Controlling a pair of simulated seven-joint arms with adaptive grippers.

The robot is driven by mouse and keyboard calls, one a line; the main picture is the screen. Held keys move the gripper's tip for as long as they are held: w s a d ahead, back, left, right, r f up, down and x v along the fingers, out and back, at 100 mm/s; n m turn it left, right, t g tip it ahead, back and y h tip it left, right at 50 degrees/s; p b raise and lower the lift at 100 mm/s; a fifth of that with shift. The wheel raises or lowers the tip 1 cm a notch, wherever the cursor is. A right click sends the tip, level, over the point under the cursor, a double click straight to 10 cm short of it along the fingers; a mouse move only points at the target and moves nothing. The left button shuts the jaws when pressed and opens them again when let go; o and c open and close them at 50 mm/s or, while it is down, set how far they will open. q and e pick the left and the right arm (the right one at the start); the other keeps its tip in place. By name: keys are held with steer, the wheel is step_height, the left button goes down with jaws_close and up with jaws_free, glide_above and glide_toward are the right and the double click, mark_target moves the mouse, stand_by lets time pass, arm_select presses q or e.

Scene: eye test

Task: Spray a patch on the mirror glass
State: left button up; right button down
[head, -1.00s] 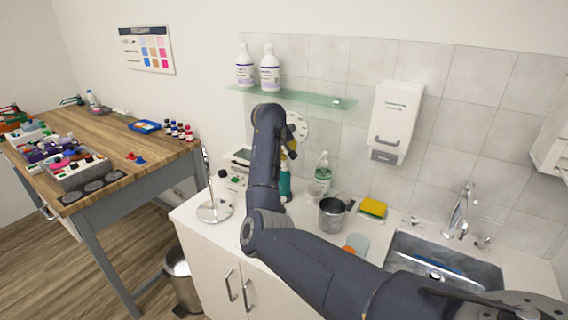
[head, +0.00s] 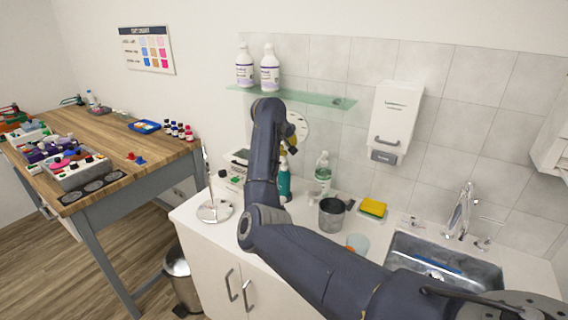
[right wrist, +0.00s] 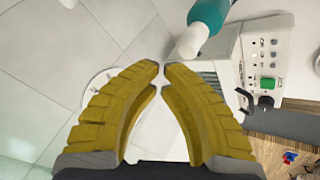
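A teal bottle (head: 284,180) stands on the white counter behind my right forearm; its teal body and white top (right wrist: 188,42) show at the top of the right wrist view. My right gripper (right wrist: 162,68) has its yellow fingertips together with nothing between them, beside the bottle's white top. In the head view the gripper is mostly hidden by my arm. A stand with a round silver base (head: 215,211) is on the counter's left end; its upright part, seen almost edge-on, looks like the mirror (head: 206,168), and its glass face cannot be made out. My left gripper is not in view.
A device with buttons (right wrist: 265,70) sits behind the stand. A clear bottle (head: 322,172), a metal cup (head: 332,214), a yellow sponge (head: 373,207) and a sink (head: 445,262) are to the right. A glass shelf (head: 300,96) with two white bottles hangs above.

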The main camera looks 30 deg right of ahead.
steer(key=shift+r, duration=0.1)
steer(key=shift+r, duration=2.95)
